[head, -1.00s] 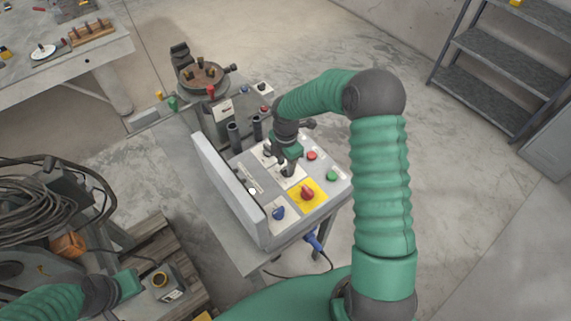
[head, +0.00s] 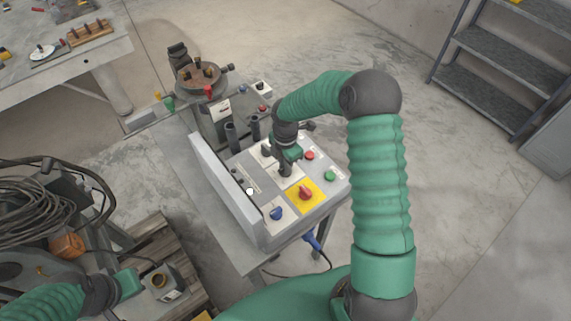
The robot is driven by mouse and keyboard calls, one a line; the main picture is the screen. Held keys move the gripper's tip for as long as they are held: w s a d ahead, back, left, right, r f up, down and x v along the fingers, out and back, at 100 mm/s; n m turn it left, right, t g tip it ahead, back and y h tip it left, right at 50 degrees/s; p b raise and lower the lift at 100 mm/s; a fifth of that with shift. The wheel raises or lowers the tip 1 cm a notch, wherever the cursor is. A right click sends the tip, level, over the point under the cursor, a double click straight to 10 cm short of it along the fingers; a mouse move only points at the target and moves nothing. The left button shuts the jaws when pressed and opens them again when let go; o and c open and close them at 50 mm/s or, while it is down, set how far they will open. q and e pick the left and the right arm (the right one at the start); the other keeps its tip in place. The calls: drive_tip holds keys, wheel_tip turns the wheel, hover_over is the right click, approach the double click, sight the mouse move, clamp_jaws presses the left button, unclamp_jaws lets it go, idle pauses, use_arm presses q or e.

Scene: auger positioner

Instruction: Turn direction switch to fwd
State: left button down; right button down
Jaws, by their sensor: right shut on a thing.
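The control box (head: 262,236) stands on a small metal table, its panel facing up. Its panel carries a red rotary switch (head: 305,193) on a yellow plate, a blue knob (head: 277,213), a red button (head: 309,155), a green button (head: 329,175) and dark switches on white plates. My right gripper (head: 285,170) points down at a dark switch on a white plate in the panel's middle and is shut on it. The gripper hides most of that switch, and its label cannot be read. My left gripper (head: 128,284) is at the lower left, away from the panel; its fingers are unclear.
A round positioner table (head: 198,76) stands behind the box. A raised grey lid (head: 222,185) borders the panel's left side. A pallet (head: 165,240), coiled cables (head: 35,210) and a small box (head: 162,282) lie left. Shelves (head: 505,60) stand far right.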

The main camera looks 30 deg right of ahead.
drive_tip(key=m, duration=0.3)
drive_tip(key=shift+r+m+p, duration=0.1)
drive_tip(key=shift+m+p, duration=0.3)
drive_tip(key=shift+w+m, duration=0.1)
drive_tip(key=shift+m, duration=2.4)
drive_tip(key=c, duration=1.4)
unclamp_jaws()
wheel_tip(320, 180, up, 17)
drive_tip(key=b, duration=0.1)
drive_tip(key=shift+f, duration=0.2)
